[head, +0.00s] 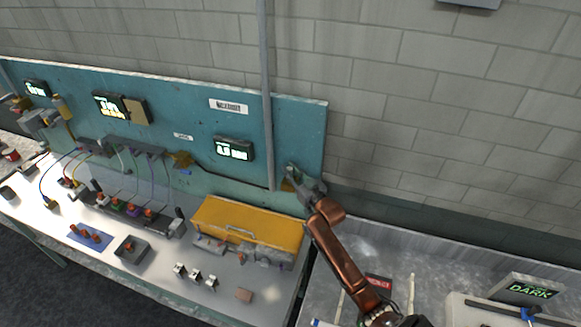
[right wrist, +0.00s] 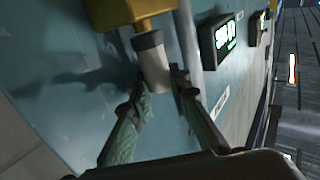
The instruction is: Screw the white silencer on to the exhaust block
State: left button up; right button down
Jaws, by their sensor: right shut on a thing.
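The white silencer (right wrist: 154,68) is a short pale cylinder with a darker grey band at its upper end. It stands end-on against the yellow exhaust block (right wrist: 125,10) in the right wrist view; I cannot tell whether its thread is engaged. My right gripper (right wrist: 161,84) is shut on the silencer's lower part, one finger on each side. In the head view my right gripper (head: 305,186) is at the teal panel's right end, beside the exhaust block (head: 287,186), and the silencer is hidden there. My left gripper is not in view.
A grey vertical pipe (head: 267,100) runs close left of the exhaust block. The teal panel (head: 300,130) carries lit displays (head: 233,149). Below stands a yellow case (head: 247,222) on the bench. A DARK sign (head: 530,290) is at the lower right.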

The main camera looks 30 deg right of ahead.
jog(key=shift+r+m+h+p, duration=0.4)
jog(key=shift+m+h+p, duration=0.35)
jog(key=shift+h, duration=0.35)
jog(key=shift+f+h, duration=0.15)
jog(key=shift+h, duration=0.15)
jog(key=c, duration=1.8)
grip_release()
jog(key=shift+f, duration=0.15)
jog(key=shift+o, duration=0.2)
jog(key=shift+f, duration=0.1)
